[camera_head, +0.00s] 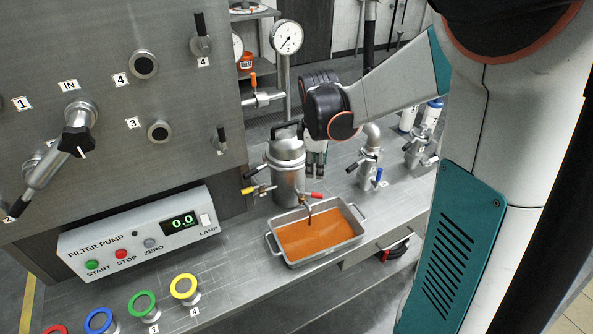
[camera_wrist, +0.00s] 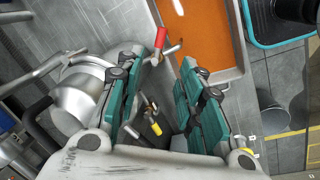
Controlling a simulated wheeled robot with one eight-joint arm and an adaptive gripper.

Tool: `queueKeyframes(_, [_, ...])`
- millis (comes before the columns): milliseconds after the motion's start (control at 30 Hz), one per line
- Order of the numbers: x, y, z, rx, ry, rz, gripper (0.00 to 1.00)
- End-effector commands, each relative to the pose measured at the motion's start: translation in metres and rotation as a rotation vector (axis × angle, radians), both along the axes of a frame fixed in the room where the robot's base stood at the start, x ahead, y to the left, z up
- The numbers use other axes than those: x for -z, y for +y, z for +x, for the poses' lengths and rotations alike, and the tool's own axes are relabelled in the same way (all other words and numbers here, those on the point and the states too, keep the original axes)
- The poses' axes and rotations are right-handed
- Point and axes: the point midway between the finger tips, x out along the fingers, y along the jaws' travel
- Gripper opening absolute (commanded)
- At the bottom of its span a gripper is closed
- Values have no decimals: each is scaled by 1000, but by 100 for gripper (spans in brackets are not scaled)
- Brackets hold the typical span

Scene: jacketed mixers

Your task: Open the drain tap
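A steel jacketed vessel (camera_head: 287,170) stands on the bench. A tap with a red handle (camera_head: 317,195) is at its lower right side, with its spout over a steel tray (camera_head: 275,243) holding orange liquid. A yellow handle (camera_head: 248,190) is on the vessel's left. My gripper (camera_head: 316,174) points down beside the vessel, just above the red handle. In the wrist view, my gripper (camera_wrist: 175,50) is open, its teal fingers apart. A red handle (camera_wrist: 157,40) lies close by the left fingertip; contact cannot be told. The vessel (camera_wrist: 78,100) is left of the fingers.
A grey control panel (camera_head: 170,100) rises on the left, with the filter pump box (camera_head: 140,235) below it. A gauge (camera_head: 288,38) stands behind the vessel. Coloured ring knobs (camera_head: 185,288) line the front bench.

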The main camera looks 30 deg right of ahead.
Motion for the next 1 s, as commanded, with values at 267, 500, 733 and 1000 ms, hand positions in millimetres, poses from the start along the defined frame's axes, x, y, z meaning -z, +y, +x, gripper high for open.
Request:
queueKeyframes(267, [33,-4,5,-4,2,-2,35])
queueKeyframes(500, [80,-10,13,-4,2,-1,35])
queueKeyframes(733, [117,-15,18,-3,2,-1,35])
queueKeyframes(1000, [135,-17,21,-3,2,-1,35])
